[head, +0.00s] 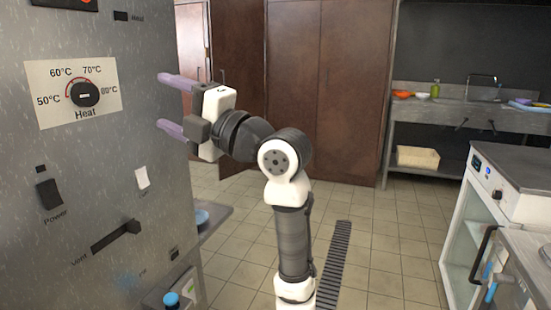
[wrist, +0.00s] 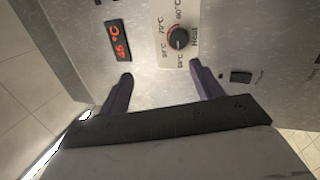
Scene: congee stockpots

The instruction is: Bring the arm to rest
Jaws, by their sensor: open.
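My gripper (head: 168,106) is raised in front of the grey metal cabinet on the left in the head view. Its two purple fingers are spread wide with nothing between them. They also show in the wrist view (wrist: 160,86), pointing at the panel. The black Heat knob (head: 85,95) sits on its white dial plate, left of the fingertips and apart from them in the head view. The knob shows in the wrist view (wrist: 178,38) beyond the gap between the fingers. My arm is bent and reaches up from the lower middle of the head view.
The panel also carries a Power switch (head: 48,194), a Vent lever (head: 116,236) and a lit display (wrist: 118,40) reading about 45 °C. Brown cupboards (head: 330,80) stand behind. A sink counter (head: 470,103) is at the back right, and a white appliance (head: 480,205) stands at right. Tiled floor between is open.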

